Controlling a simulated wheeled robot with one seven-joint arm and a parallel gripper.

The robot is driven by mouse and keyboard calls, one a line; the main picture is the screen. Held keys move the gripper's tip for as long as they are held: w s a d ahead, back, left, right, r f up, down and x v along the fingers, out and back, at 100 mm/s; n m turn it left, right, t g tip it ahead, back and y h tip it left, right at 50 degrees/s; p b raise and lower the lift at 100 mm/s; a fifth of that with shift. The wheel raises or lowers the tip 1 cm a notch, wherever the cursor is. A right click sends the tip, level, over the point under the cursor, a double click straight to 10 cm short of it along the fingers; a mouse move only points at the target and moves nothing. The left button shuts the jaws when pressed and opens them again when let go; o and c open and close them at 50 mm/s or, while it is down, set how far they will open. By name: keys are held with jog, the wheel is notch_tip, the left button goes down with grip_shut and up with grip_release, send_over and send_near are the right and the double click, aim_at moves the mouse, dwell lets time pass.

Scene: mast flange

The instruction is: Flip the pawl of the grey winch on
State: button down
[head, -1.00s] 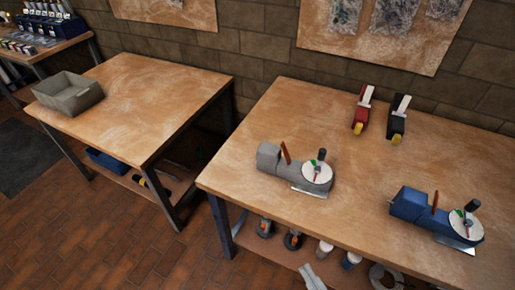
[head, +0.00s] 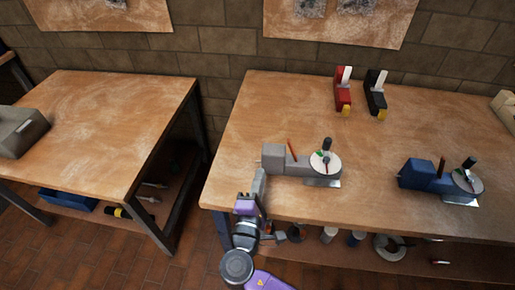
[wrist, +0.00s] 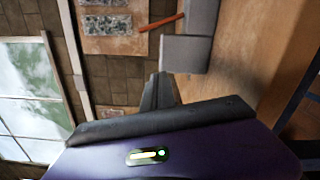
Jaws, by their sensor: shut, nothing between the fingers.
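The grey winch (head: 274,158) stands near the front edge of the right table. It has a thin orange-brown lever (head: 292,150), leaning up to the left, and a white disc (head: 325,165) with a dark knob and small coloured marks. I cannot tell surely which part is the pawl. My gripper (head: 261,174) is shut and empty, just in front of the winch's left end. In the wrist view the shut fingers (wrist: 160,78) point toward the grey body (wrist: 185,55), with the lever (wrist: 160,23) beyond. I cannot tell whether they touch the body.
A blue winch (head: 420,175) stands to the right on the same table. A red device (head: 343,95) and a black device (head: 376,97) stand at the back. Another table (head: 110,110) with a grey bin (head: 18,135) is on the left. The table middle is clear.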

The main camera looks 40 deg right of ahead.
aim_at(281, 156)
jog(key=s+h, duration=0.1)
jog(key=s+d+r+g+h, duration=0.1)
jog(key=shift+s+d+r+m+g, duration=0.2)
jog(key=shift+s+m+g, duration=0.1)
jog(key=shift+s, duration=0.1)
jog(key=p+x, duration=0.2)
jog(key=x, duration=0.8)
jog(key=shift+s, duration=0.1)
jog(key=shift+s+d+r, duration=0.1)
